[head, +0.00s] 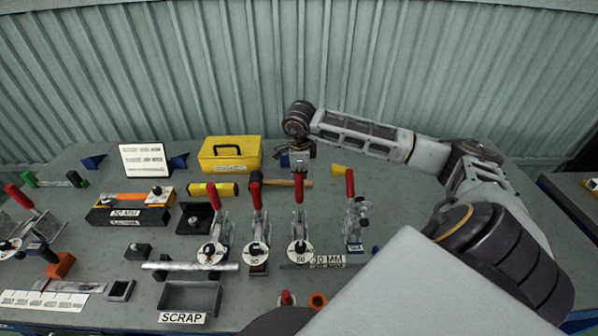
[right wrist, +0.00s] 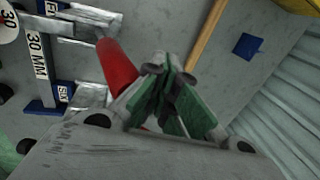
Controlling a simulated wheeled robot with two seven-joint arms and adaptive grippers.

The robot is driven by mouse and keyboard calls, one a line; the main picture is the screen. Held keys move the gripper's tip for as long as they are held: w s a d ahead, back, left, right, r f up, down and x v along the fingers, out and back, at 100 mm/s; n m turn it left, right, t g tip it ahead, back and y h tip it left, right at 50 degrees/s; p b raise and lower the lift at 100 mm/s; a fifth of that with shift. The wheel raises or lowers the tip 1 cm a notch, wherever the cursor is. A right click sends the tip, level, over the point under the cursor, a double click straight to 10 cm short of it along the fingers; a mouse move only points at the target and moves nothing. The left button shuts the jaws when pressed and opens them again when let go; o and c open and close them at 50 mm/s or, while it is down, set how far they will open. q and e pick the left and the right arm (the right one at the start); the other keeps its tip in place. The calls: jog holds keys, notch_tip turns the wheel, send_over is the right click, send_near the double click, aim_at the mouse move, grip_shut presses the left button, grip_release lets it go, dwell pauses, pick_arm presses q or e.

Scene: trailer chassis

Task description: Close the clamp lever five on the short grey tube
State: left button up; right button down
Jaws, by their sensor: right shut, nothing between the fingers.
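The short grey tube (head: 290,266) lies at the front of the clamp row, beside a 30 MM label. A clamp with an upright red lever (head: 299,189) stands over its left end; I take it as clamp five, since a partly cut label in the right wrist view starts with FI. A red lever (right wrist: 117,66) also shows there close beside the fingers; whether they touch I cannot tell. My right gripper (head: 299,167) is shut and empty, at or just behind the lever top. Its fingertips (right wrist: 166,68) are together in the right wrist view. My left gripper is out of view.
Clamp six (head: 354,215) stands to the right with its red lever raised. More red-lever clamps (head: 218,200) stand to the left. A hammer (head: 283,183) and a yellow toolbox (head: 230,154) lie behind. A scrap tray (head: 190,297) is in front.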

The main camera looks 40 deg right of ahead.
aim_at(299, 174)
jog(key=shift+s+a+r, duration=0.2)
jog(key=shift+s+a, duration=0.2)
jog(key=shift+s, duration=0.1)
jog(key=shift+s+a, duration=0.15)
jog(key=shift+s, duration=0.05)
jog(key=shift+s+a+r, duration=0.1)
jog(key=shift+s+a, duration=0.5)
jog(key=shift+s, duration=0.15)
jog(key=shift+r, duration=0.2)
jog(key=shift+w+r, duration=0.1)
jog(key=shift+r, duration=0.4)
jog(key=shift+r+p, duration=1.75)
jog(key=shift+r, duration=1.7)
